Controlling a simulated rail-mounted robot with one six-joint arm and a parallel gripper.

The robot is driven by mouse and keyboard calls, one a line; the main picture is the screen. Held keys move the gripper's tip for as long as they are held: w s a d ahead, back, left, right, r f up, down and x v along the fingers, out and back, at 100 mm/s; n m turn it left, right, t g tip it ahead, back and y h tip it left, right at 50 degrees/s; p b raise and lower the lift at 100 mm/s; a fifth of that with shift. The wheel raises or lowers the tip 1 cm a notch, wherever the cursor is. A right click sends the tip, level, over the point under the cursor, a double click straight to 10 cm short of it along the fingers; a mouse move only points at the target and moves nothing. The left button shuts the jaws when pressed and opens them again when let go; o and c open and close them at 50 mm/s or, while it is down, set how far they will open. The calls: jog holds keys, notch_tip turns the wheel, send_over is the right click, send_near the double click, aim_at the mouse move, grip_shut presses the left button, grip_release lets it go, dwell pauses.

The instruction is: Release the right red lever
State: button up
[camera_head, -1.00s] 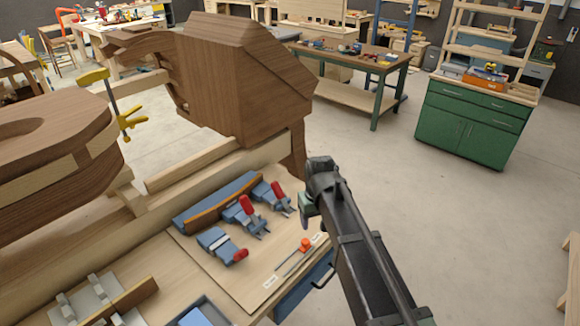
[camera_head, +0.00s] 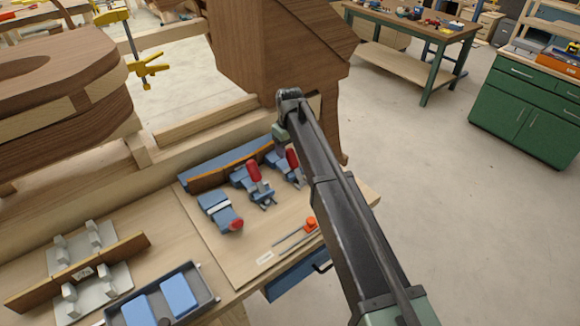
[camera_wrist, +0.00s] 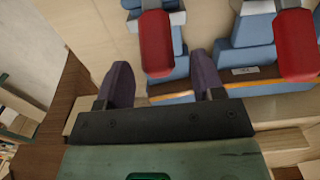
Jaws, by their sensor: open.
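The right red lever (camera_head: 293,162) stands on a blue toggle clamp at the right end of the blue fixture, close to my arm in the head view. In the wrist view, which is turned around, the same red lever (camera_wrist: 156,43) is on the left, between the lines of my two fingers and beyond their tips. My gripper (camera_wrist: 161,72) is open with nothing between its dark fingers. In the head view my gripper (camera_head: 280,138) is just behind the right clamp; its fingers are mostly hidden. I cannot tell its height above the clamp.
A second red lever (camera_head: 254,172) stands close by on the left, also in the wrist view (camera_wrist: 296,45). A red-tipped blue clamp (camera_head: 220,212) lies in front. An orange-handled tool (camera_head: 310,224) lies on the board. A big wooden form (camera_head: 285,50) rises behind.

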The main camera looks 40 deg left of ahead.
aim_at(294, 164)
notch_tip(294, 164, down, 4)
jog(key=shift+w+r+b, duration=0.1)
jog(key=shift+r+b, duration=0.05)
jog(key=shift+b, duration=0.75)
jog(key=shift+r, duration=0.15)
grip_shut()
jog(key=shift+d, duration=0.1)
jog(key=shift+d, duration=0.1)
